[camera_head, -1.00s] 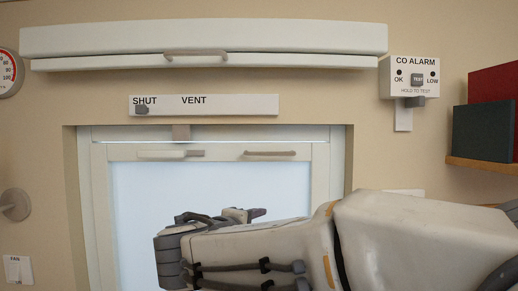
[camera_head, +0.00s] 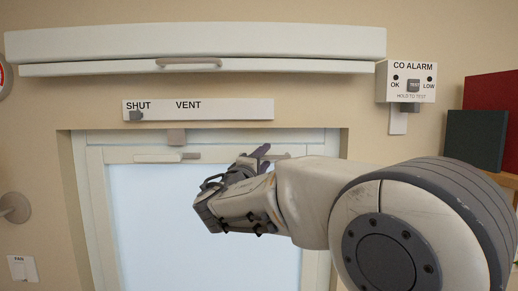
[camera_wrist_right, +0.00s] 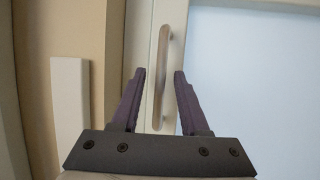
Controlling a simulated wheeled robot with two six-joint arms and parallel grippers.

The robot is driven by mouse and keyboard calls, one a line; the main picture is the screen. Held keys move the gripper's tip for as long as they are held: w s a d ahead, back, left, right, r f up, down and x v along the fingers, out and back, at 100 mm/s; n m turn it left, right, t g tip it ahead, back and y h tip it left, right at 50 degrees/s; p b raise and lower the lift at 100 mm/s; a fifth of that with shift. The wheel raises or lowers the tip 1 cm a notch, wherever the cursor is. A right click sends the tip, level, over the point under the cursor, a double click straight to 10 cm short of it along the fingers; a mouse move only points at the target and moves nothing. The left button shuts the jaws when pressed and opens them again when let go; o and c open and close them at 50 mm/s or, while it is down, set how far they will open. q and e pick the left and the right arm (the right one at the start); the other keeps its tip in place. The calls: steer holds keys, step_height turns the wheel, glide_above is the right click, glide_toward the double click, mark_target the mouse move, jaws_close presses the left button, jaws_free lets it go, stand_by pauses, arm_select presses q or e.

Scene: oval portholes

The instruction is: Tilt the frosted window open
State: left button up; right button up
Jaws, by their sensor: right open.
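The frosted window (camera_head: 150,215) is a pale blue-white pane in a white frame, set in a recess; it looks closed. My left gripper is out of view.
A vent strip (camera_head: 230,110) above the window has its slider (camera_head: 136,116) at SHUT. A white blind or cabinet housing (camera_head: 110,66) with a handle runs above. A CO alarm (camera_head: 408,82) and dark books (camera_head: 474,138) are at right; a fan switch (camera_head: 22,268) is lower left.

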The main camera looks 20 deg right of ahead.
steer(key=shift+w+d, duration=0.15)
steer(key=shift+w, duration=0.05)
jaws_close()
steer(key=shift+f, duration=0.15)
stand_by(1.2)
